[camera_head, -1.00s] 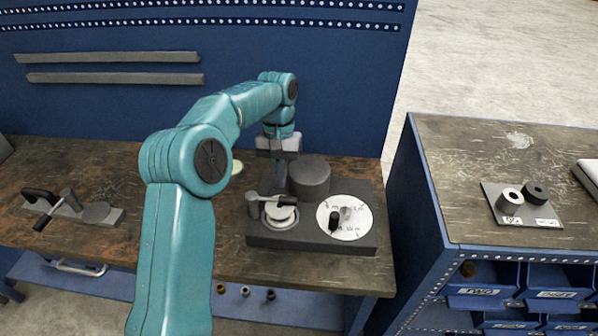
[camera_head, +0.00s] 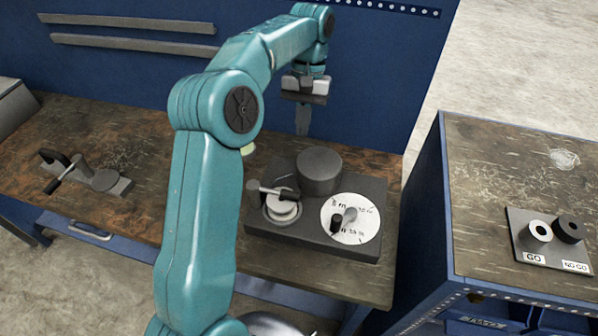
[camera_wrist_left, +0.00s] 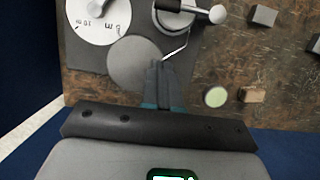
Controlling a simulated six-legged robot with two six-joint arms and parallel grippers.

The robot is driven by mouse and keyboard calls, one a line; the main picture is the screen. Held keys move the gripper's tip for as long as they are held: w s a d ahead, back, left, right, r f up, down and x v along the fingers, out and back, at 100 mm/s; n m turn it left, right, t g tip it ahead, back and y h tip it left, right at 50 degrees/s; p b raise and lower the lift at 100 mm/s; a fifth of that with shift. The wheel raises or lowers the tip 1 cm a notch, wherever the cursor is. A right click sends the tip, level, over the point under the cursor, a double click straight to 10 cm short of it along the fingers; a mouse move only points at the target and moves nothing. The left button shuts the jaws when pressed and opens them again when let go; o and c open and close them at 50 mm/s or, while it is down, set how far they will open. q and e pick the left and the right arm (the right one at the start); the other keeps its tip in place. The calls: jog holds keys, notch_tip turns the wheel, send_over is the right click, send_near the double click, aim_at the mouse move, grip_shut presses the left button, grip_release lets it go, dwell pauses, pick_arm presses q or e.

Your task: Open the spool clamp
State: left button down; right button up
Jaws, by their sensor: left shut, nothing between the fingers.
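The clamp (camera_head: 270,191), with a grey post and a dark-tipped bar, stands on a dark base plate (camera_head: 312,238) on the bench. Its bar reaches across above a pale round spool (camera_head: 282,209). Whether the bar presses on the spool is unclear. My left gripper (camera_head: 302,130) is shut and empty, pointing down above and behind the clamp, near a dark cylinder (camera_head: 319,168). In the left wrist view, the shut fingers (camera_wrist_left: 158,68) overlap the cylinder (camera_wrist_left: 132,60), and the clamp (camera_wrist_left: 185,14) is at the top, apart from them. My right gripper is not in view.
A white dial (camera_head: 351,222) with a small knob sits right of the spool. Another lever fixture (camera_head: 85,175) lies at the bench's left. A pale green disc (camera_wrist_left: 215,97) and a small block (camera_wrist_left: 253,95) lie beside the base. A blue panel (camera_head: 385,90) stands behind.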

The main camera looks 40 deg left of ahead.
pick_arm(q)
jog(key=s+d+f, duration=0.3)
jog(key=s+f, duration=0.2)
jog(key=f, duration=0.5)
jog(key=shift+s+f+p, duration=0.3)
jog(key=shift+s+f, duration=0.05)
jog(key=shift+s, duration=0.05)
jog(key=shift+s+r, duration=0.1)
jog(key=shift+s, duration=0.05)
jog(key=shift+d, duration=0.15)
